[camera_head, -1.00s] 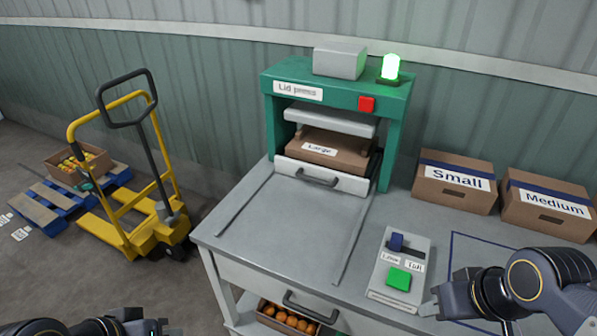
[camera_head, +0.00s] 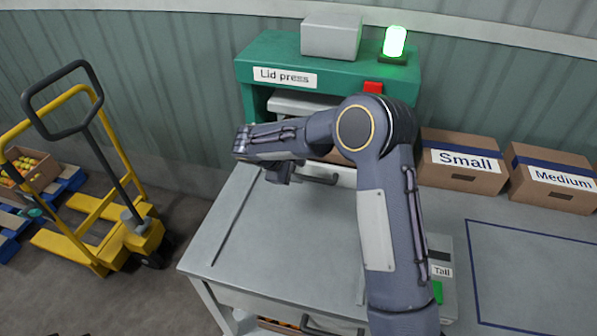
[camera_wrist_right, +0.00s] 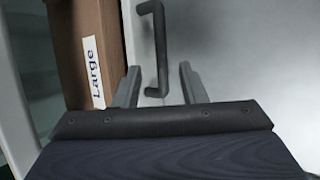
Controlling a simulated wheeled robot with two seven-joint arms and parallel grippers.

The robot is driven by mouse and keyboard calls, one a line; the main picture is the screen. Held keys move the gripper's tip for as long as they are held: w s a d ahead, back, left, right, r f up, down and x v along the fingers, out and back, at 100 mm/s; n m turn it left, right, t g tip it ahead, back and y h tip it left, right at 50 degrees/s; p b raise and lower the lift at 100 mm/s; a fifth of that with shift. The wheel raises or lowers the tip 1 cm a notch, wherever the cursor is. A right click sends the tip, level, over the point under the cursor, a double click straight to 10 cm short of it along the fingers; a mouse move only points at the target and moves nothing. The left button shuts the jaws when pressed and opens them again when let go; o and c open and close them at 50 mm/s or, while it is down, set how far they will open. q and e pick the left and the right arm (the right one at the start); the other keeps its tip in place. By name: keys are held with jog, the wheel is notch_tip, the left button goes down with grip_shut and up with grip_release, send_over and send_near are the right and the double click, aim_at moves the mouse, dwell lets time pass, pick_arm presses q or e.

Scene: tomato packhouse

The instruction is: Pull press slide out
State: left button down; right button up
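The green lid press (camera_head: 262,60) stands at the back of the table, its slide in. The slide's pale front (camera_head: 346,177) and dark bar handle (camera_head: 318,179) show partly behind my right arm. My right gripper (camera_head: 282,172) is in front of the slide. In the right wrist view the open right gripper (camera_wrist_right: 159,70) has a finger on either side of the handle's near end (camera_wrist_right: 161,50), with gaps to both. The box labelled Large (camera_wrist_right: 88,50) sits on the slide behind the front; my arm mostly hides it in the head view. My left gripper is not in view.
The table top (camera_head: 290,235) before the press is clear between two rails. Small (camera_head: 460,160) and Medium (camera_head: 553,178) boxes stand to the right. My right arm partly covers the control box (camera_head: 441,255). A yellow pallet jack (camera_head: 110,235) stands on the floor at left.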

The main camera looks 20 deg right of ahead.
aim_at(313, 178)
jog(key=p+x, duration=0.1)
jog(key=x, duration=0.6)
jog(key=shift+s, duration=0.1)
grip_shut()
